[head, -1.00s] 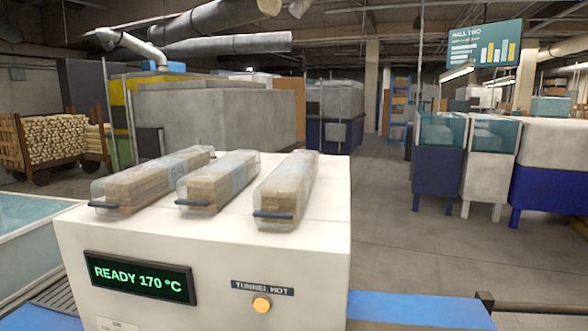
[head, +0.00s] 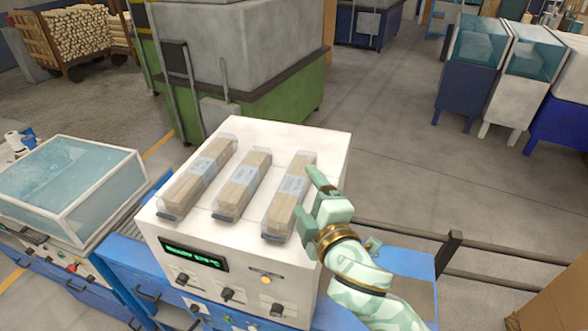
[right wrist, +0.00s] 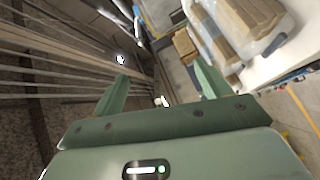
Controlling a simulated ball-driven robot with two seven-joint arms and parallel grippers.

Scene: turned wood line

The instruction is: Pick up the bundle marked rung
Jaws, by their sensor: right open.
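Three long bundles of wooden pieces in clear wrap lie side by side on top of a white machine (head: 335,150): a left bundle (head: 198,178), a middle bundle (head: 242,185) and a right bundle (head: 290,196). The print on their wraps is too small to read, so I cannot tell which is marked rung. My right gripper (head: 311,204) is open and empty at the right side of the right bundle. In the right wrist view, its open fingers (right wrist: 163,88) point past wrapped wood (right wrist: 235,30) at the upper right. My left gripper is out of view.
A lit display (head: 194,255) and knobs are on the machine's front. A glass-topped box (head: 75,185) stands at left. A dark rail (head: 500,275) runs at right, beside a blue surface (head: 405,262). Behind stands a large green-based unit (head: 265,115). Open floor lies beyond the machine.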

